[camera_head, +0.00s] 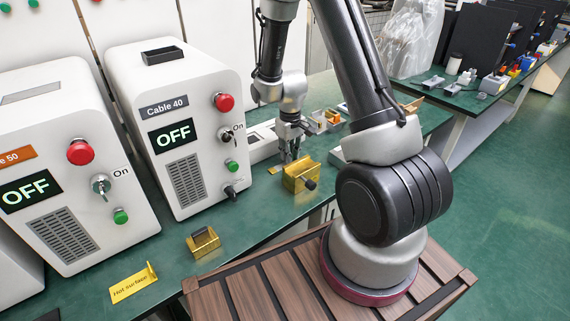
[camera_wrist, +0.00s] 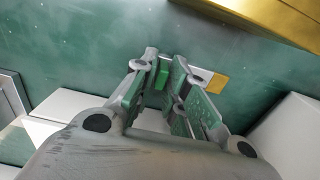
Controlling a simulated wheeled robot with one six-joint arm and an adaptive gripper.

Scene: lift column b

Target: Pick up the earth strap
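The likely earth strap is a small flat piece on the green bench, with a yellow end (camera_wrist: 217,83) and a pale part in the wrist view. A bright green part shows between my fingers. In the head view only a small yellow patch (camera_head: 273,170) shows beside my fingertips. My gripper (camera_head: 290,157) points down just above the bench, fingers apart. In the wrist view my gripper (camera_wrist: 166,68) has its fingers on either side of the green part, with the right finger hiding some of the piece. Whether the fingers touch it cannot be told.
A yellow block with a black knob (camera_head: 301,177) stands close right of my gripper. A white Cable 40 cabinet (camera_head: 205,80) stands to the left. Small parts (camera_head: 329,118) lie behind. A yellow Hot surface sign (camera_head: 133,284) and another small yellow block (camera_head: 203,244) are near the front edge.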

